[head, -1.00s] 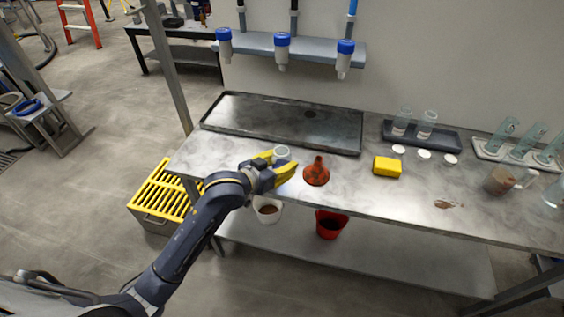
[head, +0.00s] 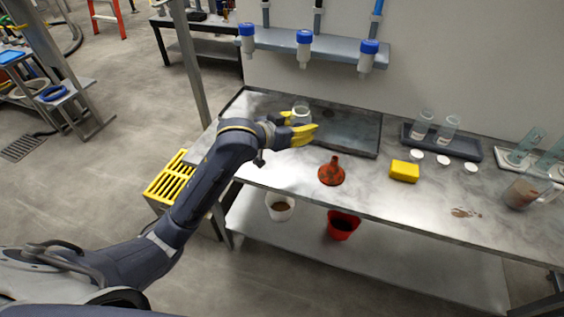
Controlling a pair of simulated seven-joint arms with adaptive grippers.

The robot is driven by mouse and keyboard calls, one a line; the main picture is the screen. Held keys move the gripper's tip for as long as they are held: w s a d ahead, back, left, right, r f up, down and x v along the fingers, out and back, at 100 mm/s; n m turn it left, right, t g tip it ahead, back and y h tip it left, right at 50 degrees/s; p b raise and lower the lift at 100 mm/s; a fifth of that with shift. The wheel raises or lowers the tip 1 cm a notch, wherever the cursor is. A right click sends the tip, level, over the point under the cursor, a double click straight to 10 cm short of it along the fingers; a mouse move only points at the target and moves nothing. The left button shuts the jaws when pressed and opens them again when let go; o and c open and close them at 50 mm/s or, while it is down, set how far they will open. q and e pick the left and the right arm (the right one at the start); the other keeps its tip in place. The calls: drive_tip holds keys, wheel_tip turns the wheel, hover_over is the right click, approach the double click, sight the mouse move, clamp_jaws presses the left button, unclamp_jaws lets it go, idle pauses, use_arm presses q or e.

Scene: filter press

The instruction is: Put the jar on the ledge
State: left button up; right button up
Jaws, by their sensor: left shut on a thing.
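The jar (head: 301,111) is a small clear glass jar. My left gripper (head: 299,126) has yellow fingers shut on it and holds it upright over the front left part of the dark tray on the bench. The fingers hide the lower part of the jar. The grey ledge (head: 330,46) runs along the wall behind and above the bench. Several blue-capped white filter housings hang along it. The jar is in front of and below the ledge, apart from it. My right gripper is not in view.
The dark tray (head: 355,138) lies at the back left of the bench. Buckets stand on the lower shelf.

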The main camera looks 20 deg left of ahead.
sight(296, 109)
use_arm(q)
drive_tip(key=r, duration=0.6)
drive_tip(key=shift+s+a+r, duration=0.2)
drive_tip(key=shift+s+a, duration=0.1)
drive_tip(key=shift+s, duration=0.05)
wheel_tip(296, 109, down, 20)
drive_tip(key=shift+a+f, duration=0.1)
idle(0.4)
idle(0.4)
drive_tip(key=o, duration=1.3)
drive_tip(key=shift+f, duration=0.1)
